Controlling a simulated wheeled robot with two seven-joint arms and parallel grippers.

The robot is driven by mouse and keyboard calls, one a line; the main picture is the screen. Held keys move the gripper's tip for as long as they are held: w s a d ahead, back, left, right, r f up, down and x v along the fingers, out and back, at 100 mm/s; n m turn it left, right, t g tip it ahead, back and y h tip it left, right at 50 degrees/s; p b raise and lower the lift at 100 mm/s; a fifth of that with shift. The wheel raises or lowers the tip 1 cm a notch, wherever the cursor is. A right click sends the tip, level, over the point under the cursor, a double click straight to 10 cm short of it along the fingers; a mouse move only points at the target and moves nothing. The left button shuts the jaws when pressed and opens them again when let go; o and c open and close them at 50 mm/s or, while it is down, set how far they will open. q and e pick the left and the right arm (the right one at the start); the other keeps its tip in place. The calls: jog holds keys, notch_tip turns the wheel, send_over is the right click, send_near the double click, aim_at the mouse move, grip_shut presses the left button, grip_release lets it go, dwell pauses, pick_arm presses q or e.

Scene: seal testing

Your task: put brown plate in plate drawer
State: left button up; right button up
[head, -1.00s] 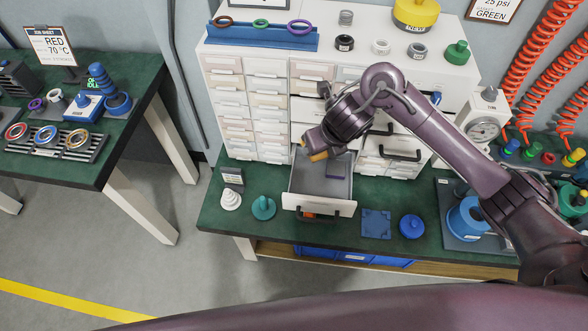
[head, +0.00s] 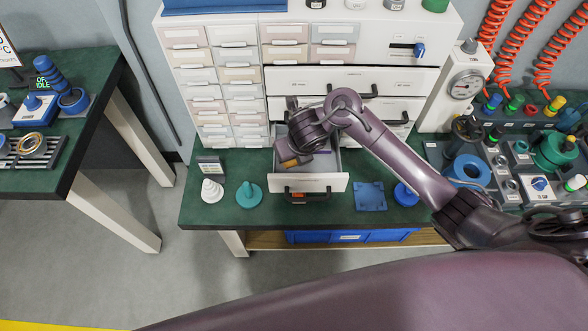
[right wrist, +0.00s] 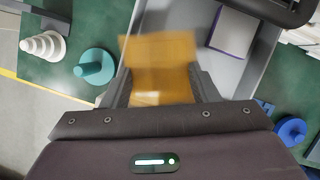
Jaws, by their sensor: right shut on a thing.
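The brown plate (right wrist: 158,55), orange-brown and blurred, is clamped between the fingers of my right gripper (right wrist: 161,88). In the head view the right gripper (head: 294,156) and plate (head: 290,163) are over the left part of an open drawer (head: 311,183) with a dark handle. I cannot tell whether the plate touches the drawer floor. The grey drawer interior also shows in the right wrist view (right wrist: 207,40). My left gripper is not in view.
A white cone stack (head: 211,191) and a teal knobbed disc (head: 249,194) stand left of the drawer. A blue square plate (head: 369,196) and a blue round part (head: 404,194) lie to its right. Gauge equipment (head: 463,84) stands at right.

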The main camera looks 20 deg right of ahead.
aim_at(294, 171)
jog(key=shift+f+b, duration=0.95)
jog(key=shift+f, duration=1.65)
jog(key=shift+f, duration=0.1)
jog(key=o, duration=1.1)
jog(key=shift+f, duration=0.1)
jog(key=shift+c, duration=0.2)
jog(key=shift+r, duration=0.35)
jog(key=p+v, duration=0.6)
jog(key=v, duration=0.5)
jog(key=shift+s+r, duration=0.25)
jog(key=shift+r, duration=0.05)
jog(key=shift+s+f, duration=0.1)
